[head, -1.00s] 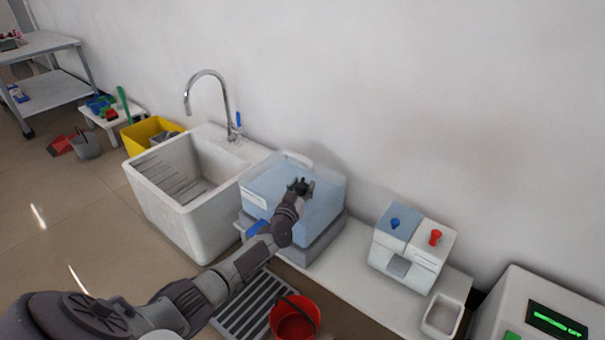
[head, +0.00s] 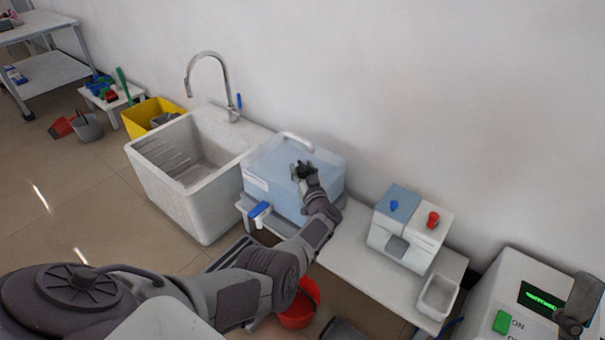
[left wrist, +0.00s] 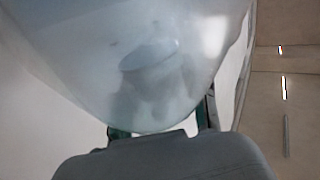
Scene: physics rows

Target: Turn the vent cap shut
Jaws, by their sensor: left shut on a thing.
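The translucent blue container (head: 285,183) stands on the white counter next to the sink, with a white handle (head: 297,141) on top and a blue tap (head: 259,210) low on its front. My left gripper (head: 303,170) is at the top of the container, its dark fingers shut on the vent cap. The fingers hide the cap, so I cannot tell how far it is turned. In the left wrist view the pale container (left wrist: 150,90) fills the upper part, blurred. A grey part at the right edge (head: 576,310) looks like my right gripper; its jaws are unclear.
The white sink (head: 185,205) with its tall faucet (head: 212,57) is on the left. A dispenser box (head: 408,228) with blue and red knobs and a white tray (head: 437,297) are on the right. A red bucket (head: 297,312) stands in front below. The wall is close behind.

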